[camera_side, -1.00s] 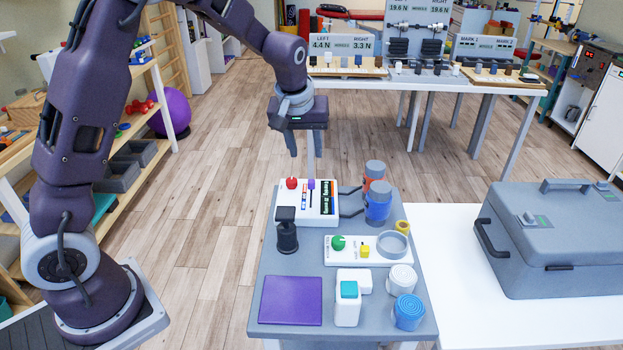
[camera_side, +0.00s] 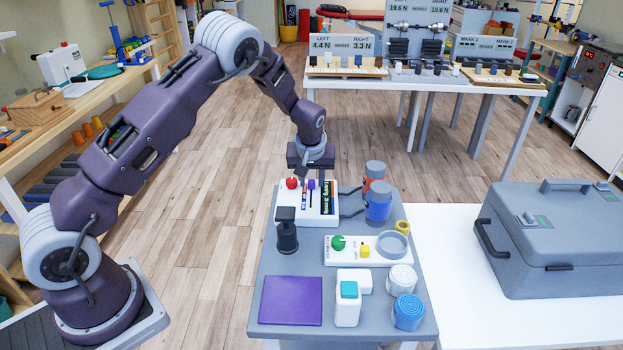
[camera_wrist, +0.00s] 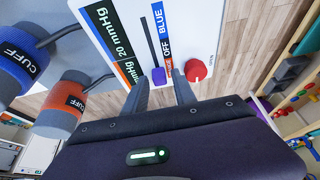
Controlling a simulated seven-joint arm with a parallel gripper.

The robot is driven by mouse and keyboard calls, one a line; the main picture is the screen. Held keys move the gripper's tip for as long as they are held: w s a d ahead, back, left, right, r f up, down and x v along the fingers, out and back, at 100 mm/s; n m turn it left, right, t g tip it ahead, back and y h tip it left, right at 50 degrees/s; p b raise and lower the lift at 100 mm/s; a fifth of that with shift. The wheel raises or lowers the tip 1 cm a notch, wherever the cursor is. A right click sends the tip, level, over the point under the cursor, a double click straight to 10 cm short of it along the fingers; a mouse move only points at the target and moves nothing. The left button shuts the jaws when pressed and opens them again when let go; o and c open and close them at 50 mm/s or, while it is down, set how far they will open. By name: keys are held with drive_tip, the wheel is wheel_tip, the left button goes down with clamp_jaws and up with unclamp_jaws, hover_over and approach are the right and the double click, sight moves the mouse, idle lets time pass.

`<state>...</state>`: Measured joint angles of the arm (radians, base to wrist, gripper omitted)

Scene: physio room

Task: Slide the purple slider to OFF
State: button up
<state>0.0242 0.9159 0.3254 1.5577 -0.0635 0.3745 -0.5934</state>
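The purple slider (camera_side: 311,185) is a small knob on a white control panel (camera_side: 320,216). In the wrist view the purple slider (camera_wrist: 158,76) sits at the end of its dark slot closest to my gripper. It is beside the orange section of the label strip (camera_wrist: 165,40), where OFF is in the middle and BLUE at the far end. My gripper (camera_side: 312,178) is low over the back edge of the panel. In the wrist view my gripper (camera_wrist: 161,90) has its fingers apart, with the slider between and just beyond the tips. I cannot tell whether they touch it.
A red knob (camera_wrist: 195,70) is close to one finger. A second strip marked mmHg (camera_wrist: 112,40) is on the other side. The orange cuff (camera_side: 374,171) and blue cuff (camera_side: 378,205) stand right of the panel. A dark upright device (camera_side: 287,232) stands in front.

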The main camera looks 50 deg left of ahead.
clamp_jaws()
idle(1.2)
